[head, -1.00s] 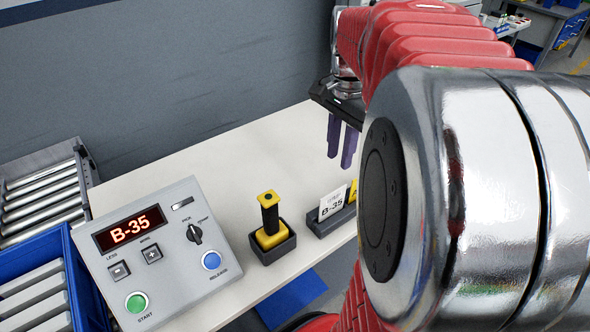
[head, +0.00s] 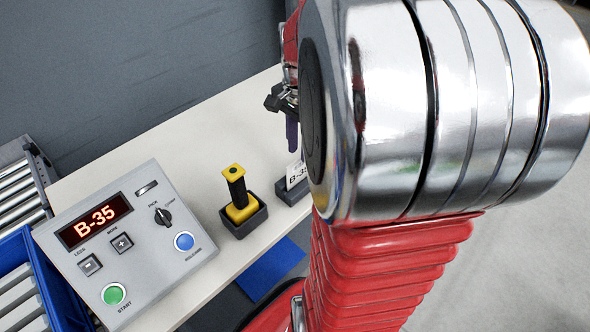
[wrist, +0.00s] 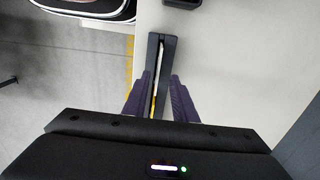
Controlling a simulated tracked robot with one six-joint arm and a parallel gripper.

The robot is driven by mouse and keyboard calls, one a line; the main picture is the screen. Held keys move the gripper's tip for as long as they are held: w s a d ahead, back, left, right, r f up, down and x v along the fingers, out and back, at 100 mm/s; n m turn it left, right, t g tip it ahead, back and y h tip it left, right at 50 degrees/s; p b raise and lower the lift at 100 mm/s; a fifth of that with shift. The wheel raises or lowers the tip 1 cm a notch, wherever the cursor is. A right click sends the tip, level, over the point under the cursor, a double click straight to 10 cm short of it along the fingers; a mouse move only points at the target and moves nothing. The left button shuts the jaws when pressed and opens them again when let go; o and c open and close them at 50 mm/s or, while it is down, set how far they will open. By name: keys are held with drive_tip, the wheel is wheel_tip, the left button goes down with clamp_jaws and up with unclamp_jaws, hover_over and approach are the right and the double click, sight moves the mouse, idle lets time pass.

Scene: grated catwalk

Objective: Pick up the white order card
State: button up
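The white order card (head: 297,173), printed B-35, stands upright in a dark card holder (head: 287,194) on the pale table. My arm hides the holder's right end in the head view. In the wrist view the white card's thin edge (wrist: 161,50) shows in the slot of the holder (wrist: 153,45), with a yellow edge (wrist: 153,100) nearer the gripper. My gripper (wrist: 160,75) is open and empty, its two purple fingers on either side of the holder as seen from above. In the head view a finger (head: 292,132) appears above and behind the card; contact is not visible.
A grey control box (head: 125,245) with a B-35 display stands left on the table. A yellow-and-black handle (head: 238,190) sits in a dark base between box and holder. A blue bin (head: 35,275) and rollers lie farther left. The table behind the holder is clear.

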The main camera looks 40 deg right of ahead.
sight(299, 163)
drive_tip(key=shift+f, duration=0.1)
drive_tip(key=f, duration=0.4)
drive_tip(key=shift+s+a, duration=0.2)
drive_tip(key=shift+a, duration=0.05)
drive_tip(key=shift+f, duration=0.5)
drive_tip(key=shift+c, duration=0.5)
clamp_jaws()
